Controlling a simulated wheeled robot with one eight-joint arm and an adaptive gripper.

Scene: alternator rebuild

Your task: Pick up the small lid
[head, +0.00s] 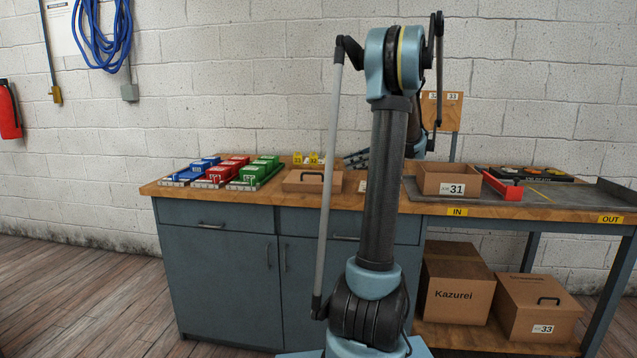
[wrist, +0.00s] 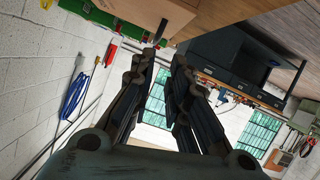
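The small lid (head: 312,181) is a flat brown cardboard piece with a black handle on top. In the head view it lies on the wooden bench top, right of the coloured bins. In the wrist view, a tan piece with a dark bar (wrist: 180,18) at the top edge looks like part of this lid, just beyond the fingertips. My gripper (wrist: 164,60) is open, with a clear gap between its fingers and nothing held. In the head view my arm hides most of the gripper.
Blue, red and green bins (head: 225,171) stand left of the lid. Small yellow bins (head: 308,159) stand behind it. An open box marked 31 (head: 448,180) and a red bracket (head: 502,186) are to the right. Closed boxes (head: 458,284) sit on the lower shelf.

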